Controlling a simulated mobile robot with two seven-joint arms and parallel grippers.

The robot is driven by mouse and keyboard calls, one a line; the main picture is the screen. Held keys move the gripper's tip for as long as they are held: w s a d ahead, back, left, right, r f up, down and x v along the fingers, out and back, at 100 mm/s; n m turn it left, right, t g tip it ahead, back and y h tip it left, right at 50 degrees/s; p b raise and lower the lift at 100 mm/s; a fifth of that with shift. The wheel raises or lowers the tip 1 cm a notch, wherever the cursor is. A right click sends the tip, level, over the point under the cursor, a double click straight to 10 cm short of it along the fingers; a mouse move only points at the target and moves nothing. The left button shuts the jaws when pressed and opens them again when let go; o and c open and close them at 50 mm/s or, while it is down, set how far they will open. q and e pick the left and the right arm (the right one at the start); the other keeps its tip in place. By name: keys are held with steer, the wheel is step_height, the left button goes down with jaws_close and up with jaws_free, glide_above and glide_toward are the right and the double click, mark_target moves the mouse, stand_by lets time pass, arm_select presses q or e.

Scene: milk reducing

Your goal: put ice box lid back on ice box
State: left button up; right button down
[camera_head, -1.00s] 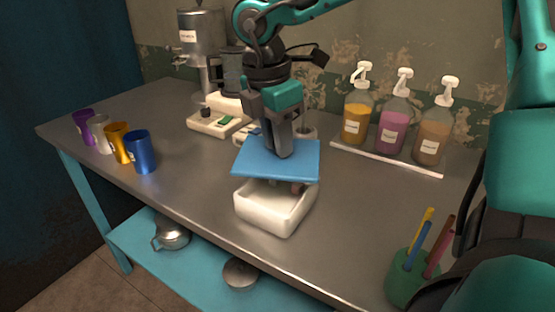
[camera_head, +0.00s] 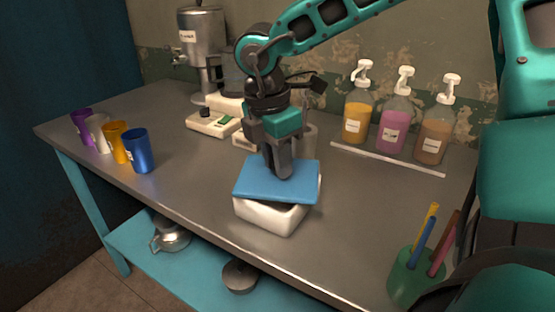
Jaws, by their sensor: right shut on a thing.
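The white ice box (camera_head: 270,216) stands on the metal table. The blue ice box lid (camera_head: 255,184) lies over its top and hides the opening. The lid looks slightly turned and tilted against the box, with its right and far edges a little past the rim. I cannot tell whether it is fully seated. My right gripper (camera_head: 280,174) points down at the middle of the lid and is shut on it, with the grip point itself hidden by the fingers. My left gripper is not in view.
Several cups, the blue cup (camera_head: 138,151) nearest, stand on the left. Pump bottles (camera_head: 393,125) stand on a tray at the back right. A green holder (camera_head: 409,280) with sticks is at the front right. A machine (camera_head: 205,50) and scale (camera_head: 214,124) stand behind.

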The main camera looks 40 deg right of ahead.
mark_target(269, 179)
steer(key=shift+f, duration=0.25)
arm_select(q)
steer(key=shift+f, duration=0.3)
arm_select(e)
steer(key=c, duration=1)
jaws_free()
steer(key=shift+r, duration=0.1)
steer(key=shift+o, duration=0.2)
steer(key=shift+r+p, duration=0.4)
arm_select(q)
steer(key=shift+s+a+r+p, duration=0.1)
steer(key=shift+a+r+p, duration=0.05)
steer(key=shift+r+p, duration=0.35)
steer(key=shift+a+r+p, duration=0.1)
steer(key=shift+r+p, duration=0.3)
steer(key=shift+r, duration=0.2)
arm_select(e)
step_height(269, 179, up, 12)
steer(key=a, duration=0.1)
steer(key=shift+a, duration=0.4)
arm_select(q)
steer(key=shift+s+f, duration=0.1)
arm_select(e)
steer(key=shift+w, duration=0.1)
